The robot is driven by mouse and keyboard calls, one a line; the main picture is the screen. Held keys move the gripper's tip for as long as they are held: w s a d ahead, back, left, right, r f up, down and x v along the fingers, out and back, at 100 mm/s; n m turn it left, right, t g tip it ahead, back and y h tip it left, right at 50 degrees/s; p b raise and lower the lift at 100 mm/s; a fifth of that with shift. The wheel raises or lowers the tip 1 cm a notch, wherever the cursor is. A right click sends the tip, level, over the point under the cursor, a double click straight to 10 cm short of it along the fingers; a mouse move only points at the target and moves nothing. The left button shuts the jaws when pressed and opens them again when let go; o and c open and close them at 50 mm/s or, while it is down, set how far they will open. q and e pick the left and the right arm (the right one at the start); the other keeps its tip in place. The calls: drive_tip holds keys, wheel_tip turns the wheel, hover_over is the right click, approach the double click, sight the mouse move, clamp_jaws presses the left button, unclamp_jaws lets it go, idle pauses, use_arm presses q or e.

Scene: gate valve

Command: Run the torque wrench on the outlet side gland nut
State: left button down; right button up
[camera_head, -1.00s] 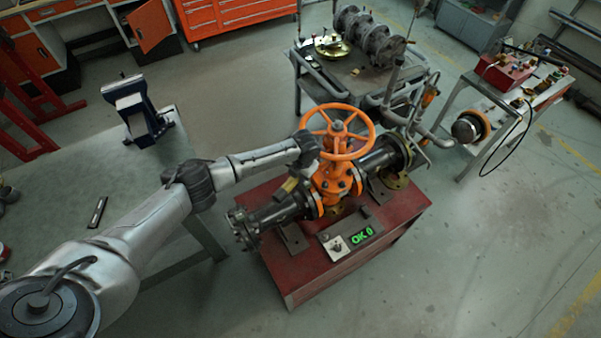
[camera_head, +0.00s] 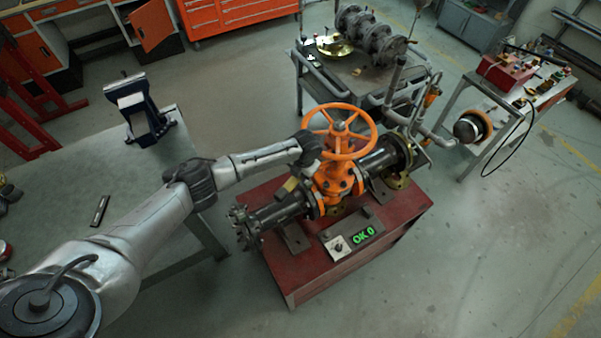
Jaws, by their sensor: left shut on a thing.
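The orange gate valve (camera_head: 334,183) stands on the red stand with its orange handwheel (camera_head: 341,131) on top. Dark flanged pipe stubs run out from it, one to the lower left (camera_head: 275,213) and one to the upper right (camera_head: 380,160). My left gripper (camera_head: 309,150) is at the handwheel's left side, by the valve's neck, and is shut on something. The held thing is too small and hidden to make out. The gland nuts are hidden under the handwheel and behind my wrist. My right gripper is out of view.
The red stand (camera_head: 300,275) carries a small box with a green display (camera_head: 363,235) reading "OK 0". A bench with a blue vise (camera_head: 142,115) is at left. A grey cart (camera_head: 345,82) with pipe parts stands behind, and a side table (camera_head: 530,90) at right. The floor at lower right is clear.

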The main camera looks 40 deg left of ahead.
use_arm(q)
drive_tip(key=shift+d, duration=0.2)
idle(0.5)
drive_tip(key=shift+r, duration=0.2)
drive_tip(key=shift+r+p, duration=1.3)
